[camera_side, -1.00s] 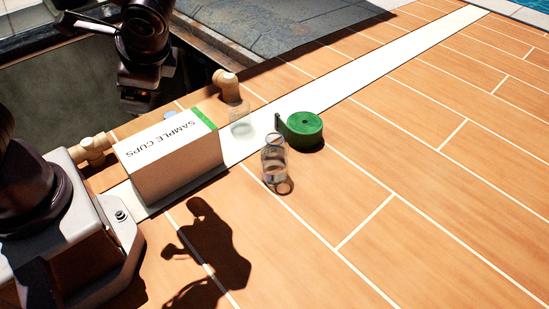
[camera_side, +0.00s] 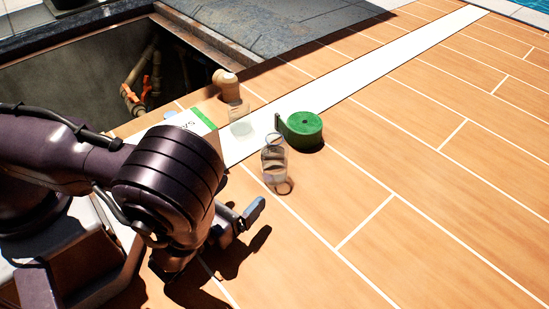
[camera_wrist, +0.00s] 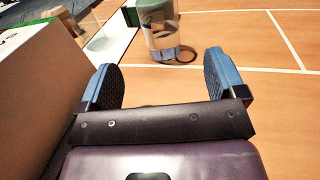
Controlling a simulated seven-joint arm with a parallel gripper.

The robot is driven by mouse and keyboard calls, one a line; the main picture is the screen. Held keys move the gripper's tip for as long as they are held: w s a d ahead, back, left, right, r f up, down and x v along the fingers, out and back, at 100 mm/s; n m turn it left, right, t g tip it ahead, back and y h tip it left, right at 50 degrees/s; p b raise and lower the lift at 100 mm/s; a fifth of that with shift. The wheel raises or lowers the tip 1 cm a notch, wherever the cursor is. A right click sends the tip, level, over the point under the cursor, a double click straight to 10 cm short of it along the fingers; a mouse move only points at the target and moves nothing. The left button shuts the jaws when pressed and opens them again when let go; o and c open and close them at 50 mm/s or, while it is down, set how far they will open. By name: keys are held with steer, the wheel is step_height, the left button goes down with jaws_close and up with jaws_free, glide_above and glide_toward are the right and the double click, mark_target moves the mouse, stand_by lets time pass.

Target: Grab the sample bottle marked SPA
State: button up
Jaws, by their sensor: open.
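A clear bottle (camera_side: 274,165) stands upright on the tiles in front of the green reel; no marking on it is readable. It also shows in the wrist view (camera_wrist: 163,38), ahead of and between my fingers. A second clear container (camera_side: 241,122) stands farther back by the tan pipe fitting, and its base shows at the upper left in the wrist view (camera_wrist: 100,42). I cannot read SPA on either. My gripper (camera_wrist: 160,80) is open and empty, low over the tiles, short of the nearer bottle. In the side view my arm hides part of the gripper.
The sample cups box (camera_wrist: 50,75) stands close on the left of my gripper, mostly hidden by my arm in the side view. The green reel (camera_side: 304,130) stands just behind the nearer bottle. An open pit (camera_side: 75,85) lies at the back left. Tiles (camera_side: 430,220) on the right are clear.

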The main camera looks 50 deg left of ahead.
mark_target(268, 167)
steer(key=shift+w+f+h, duration=0.15)
steer(key=shift+f+h, duration=0.1)
steer(key=shift+h, duration=0.05)
steer(key=w, duration=0.3)
steer(key=w+a, duration=0.1)
steer(key=w, duration=0.3)
steer(key=shift+a, duration=0.2)
steer(key=shift+w+a+r, duration=0.1)
steer(key=shift+w+a, duration=0.15)
steer(key=shift+w, duration=0.6)
steer(key=shift+w+a+f, duration=0.1)
steer(key=shift+w+a, duration=0.15)
steer(key=shift+w, duration=0.65)
steer(key=shift+w+a+r, duration=0.1)
steer(key=shift+w+a, duration=0.15)
steer(key=shift+w, duration=0.6)
steer(key=c, duration=1.1)
steer(key=shift+r, duration=0.1)
